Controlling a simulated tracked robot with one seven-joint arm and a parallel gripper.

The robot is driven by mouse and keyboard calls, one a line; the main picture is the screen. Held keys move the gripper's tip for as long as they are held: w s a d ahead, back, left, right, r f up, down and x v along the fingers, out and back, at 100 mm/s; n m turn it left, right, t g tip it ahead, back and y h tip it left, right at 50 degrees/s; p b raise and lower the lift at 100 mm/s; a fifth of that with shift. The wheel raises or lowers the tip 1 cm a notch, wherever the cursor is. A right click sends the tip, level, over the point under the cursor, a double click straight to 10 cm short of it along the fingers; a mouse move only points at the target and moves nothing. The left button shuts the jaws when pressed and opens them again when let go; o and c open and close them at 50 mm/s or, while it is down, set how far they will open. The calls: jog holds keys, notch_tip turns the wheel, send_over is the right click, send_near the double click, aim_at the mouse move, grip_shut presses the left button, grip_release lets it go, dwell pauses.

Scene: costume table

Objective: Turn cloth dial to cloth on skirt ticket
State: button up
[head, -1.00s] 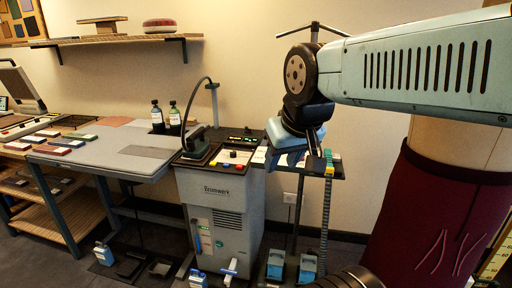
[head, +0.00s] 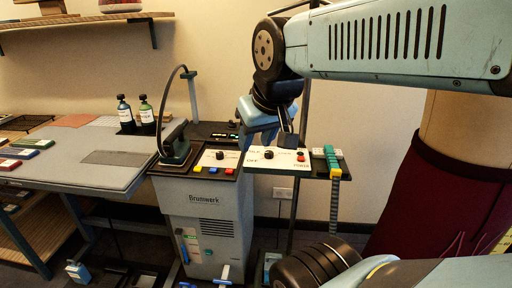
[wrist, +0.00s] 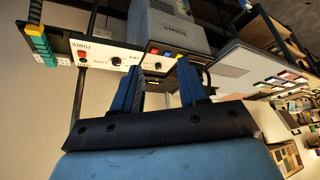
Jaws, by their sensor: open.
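A white panel (head: 282,160) with a black knob (head: 268,154) and a red button stands under my gripper (head: 274,136). A second black knob (head: 220,155) sits on the grey machine's white panel, behind blue, yellow and red buttons. I cannot read which knob is the cloth dial. Both knobs also show in the wrist view, one on the white panel (wrist: 101,55) and one (wrist: 153,66) by the coloured buttons. My open, empty gripper (wrist: 160,88) is apart from both. A maroon skirt (head: 420,200) hangs on a form at the right; I cannot make out a ticket on it.
The grey machine (head: 208,225) carries an iron (head: 175,146) at its left. Two bottles (head: 146,114) stand on the pale table (head: 60,180). A thin upright post rises behind my gripper.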

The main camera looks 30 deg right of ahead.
jog(key=shift+o, duration=1.4)
jog(key=shift+w+r, duration=0.1)
jog(key=shift+w, duration=0.15)
jog(key=w+n, duration=0.1)
jog(key=w, duration=0.1)
jog(key=w+d+n+g, duration=0.1)
jog(key=w, duration=0.1)
jog(key=w+d+n+h, duration=0.1)
jog(key=w, duration=0.1)
jog(key=shift+w+d+r+g, duration=0.2)
jog(key=shift+w+r+g, duration=0.1)
jog(key=shift+r, duration=0.1)
jog(key=n+g+y, duration=0.1)
jog(key=n+g, duration=0.3)
jog(key=n, duration=0.6)
send_over(269, 152)
notch_tip(269, 152, down, 9)
notch_tip(269, 152, down, 13)
jog(key=shift+w+f, duration=0.1)
jog(key=shift+m, duration=0.3)
jog(key=c, duration=1)
